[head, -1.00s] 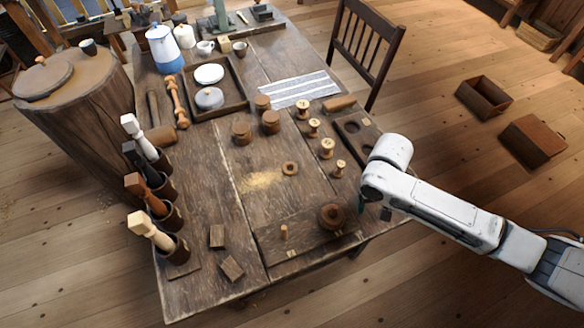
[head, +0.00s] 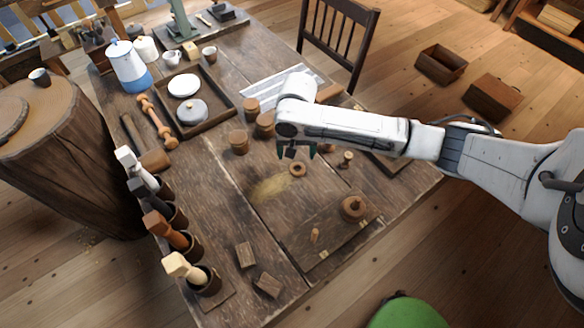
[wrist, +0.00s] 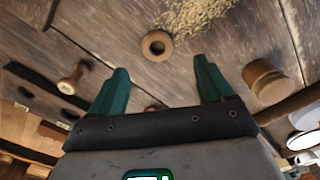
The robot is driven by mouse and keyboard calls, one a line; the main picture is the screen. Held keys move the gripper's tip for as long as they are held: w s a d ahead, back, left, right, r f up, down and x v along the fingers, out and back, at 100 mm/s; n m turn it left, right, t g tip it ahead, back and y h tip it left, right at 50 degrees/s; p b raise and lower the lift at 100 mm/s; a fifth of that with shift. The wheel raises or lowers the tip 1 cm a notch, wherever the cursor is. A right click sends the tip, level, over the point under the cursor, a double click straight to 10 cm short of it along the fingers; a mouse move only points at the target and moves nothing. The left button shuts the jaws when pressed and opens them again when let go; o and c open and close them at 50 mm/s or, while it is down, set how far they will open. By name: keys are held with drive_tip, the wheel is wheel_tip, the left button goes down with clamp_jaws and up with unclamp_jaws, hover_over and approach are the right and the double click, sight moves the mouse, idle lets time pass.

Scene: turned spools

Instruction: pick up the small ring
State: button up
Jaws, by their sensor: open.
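The small ring (head: 298,170) is a brown wooden ring with a dark centre hole, lying flat on the dark plank table (head: 215,215). In the wrist view the ring (wrist: 157,46) lies ahead of the fingertips, near the middle between them. My gripper (head: 296,152) is over the table just behind the ring in the head view, with its green fingers pointing down. In the wrist view my gripper (wrist: 160,70) is open and empty, the two fingers well apart. A larger brown ring-shaped piece (head: 353,207) sits on a board to the right.
A pale spool (head: 346,159) stands right of the ring, and round lidded wooden pieces (head: 239,142) stand left of my gripper. Sawdust (head: 271,187) lies beside the ring. A board with a short peg (head: 315,234) is at the front.

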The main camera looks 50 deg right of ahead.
sight(297, 171)
wheel_tip(297, 171, down, 3)
drive_tip(key=shift+w+a+r, duration=0.1)
drive_tip(key=shift+s+d+f+p, duration=0.1)
drive_tip(key=shift+d+f+p, duration=0.1)
drive_tip(key=shift+f, duration=1.15)
drive_tip(key=shift+s+d+f+p, duration=0.1)
drive_tip(key=shift+d+f, duration=0.05)
drive_tip(key=shift+f, duration=1.15)
drive_tip(key=shift+c, duration=0.3)
drive_tip(key=c, duration=1)
